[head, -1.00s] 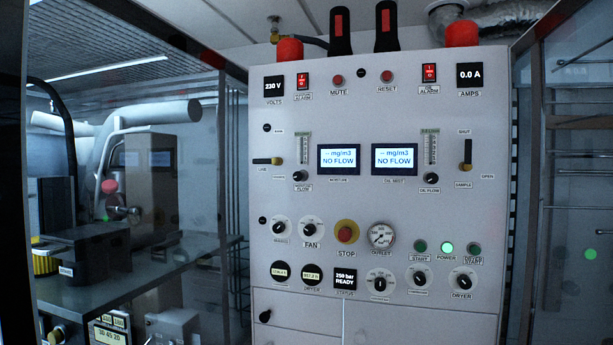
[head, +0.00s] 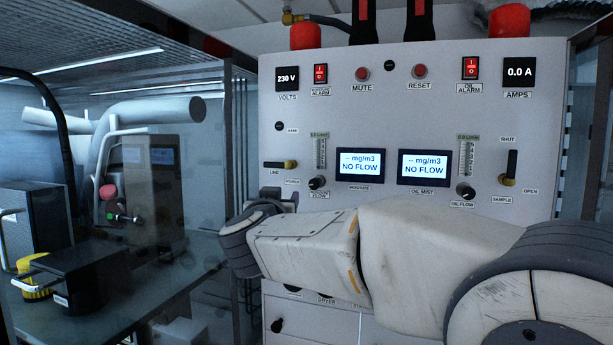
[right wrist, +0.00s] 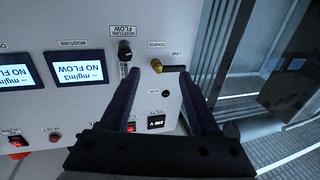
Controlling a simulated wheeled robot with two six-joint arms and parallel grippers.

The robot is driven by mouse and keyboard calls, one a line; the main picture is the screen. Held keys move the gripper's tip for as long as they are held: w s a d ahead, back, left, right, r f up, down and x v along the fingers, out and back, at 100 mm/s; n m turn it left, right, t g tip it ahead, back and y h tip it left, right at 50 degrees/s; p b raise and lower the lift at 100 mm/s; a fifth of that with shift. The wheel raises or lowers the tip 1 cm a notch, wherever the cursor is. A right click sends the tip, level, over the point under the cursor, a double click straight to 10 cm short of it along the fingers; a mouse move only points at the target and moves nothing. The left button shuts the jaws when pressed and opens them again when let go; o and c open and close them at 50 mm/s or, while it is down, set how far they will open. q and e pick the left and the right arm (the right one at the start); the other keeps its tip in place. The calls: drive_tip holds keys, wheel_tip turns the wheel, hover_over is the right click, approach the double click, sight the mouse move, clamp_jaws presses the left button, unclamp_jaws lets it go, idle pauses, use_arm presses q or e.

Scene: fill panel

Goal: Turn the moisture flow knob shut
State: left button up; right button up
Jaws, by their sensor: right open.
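The moisture flow knob (head: 317,183) is a small black knob with a light pointer mark, under the left flow tube on the white panel (head: 440,60). It also shows in the right wrist view (right wrist: 125,50), just beyond the tip of the left-hand finger. My right gripper (right wrist: 163,88) is open and empty, facing the panel, with the knob not between its fingers. In the head view my right arm crosses in front of the panel and its wrist ends below and left of the knob; the fingers cannot be made out there. My left gripper is not in view.
A brass-and-black line valve handle (head: 280,164) sits left of the knob and shows between the fingers' direction in the wrist view (right wrist: 157,66). The moisture display (head: 360,164) reads NO FLOW. The oil flow knob (head: 465,190) is further right. A bench (head: 150,300) stands left.

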sight(313, 182)
drive_tip(key=w+d+m+h+p, duration=0.1)
drive_tip(key=w+d, duration=0.1)
drive_tip(key=w, duration=0.1)
drive_tip(key=w+d+r+m+h+p, duration=0.1)
drive_tip(key=w+d+h+p, duration=0.1)
drive_tip(key=w, duration=0.1)
drive_tip(key=w+d+g+h+p, duration=0.1)
drive_tip(key=w+d+p, duration=0.1)
drive_tip(key=w, duration=0.1)
drive_tip(key=shift+d+r+m+h, duration=0.2)
drive_tip(key=shift+r+m+h, duration=0.1)
drive_tip(key=shift+m, duration=0.1)
drive_tip(key=shift+w+d+f, duration=0.15)
drive_tip(key=shift+w+d, duration=0.05)
drive_tip(key=shift+w, duration=0.4)
clamp_jaws()
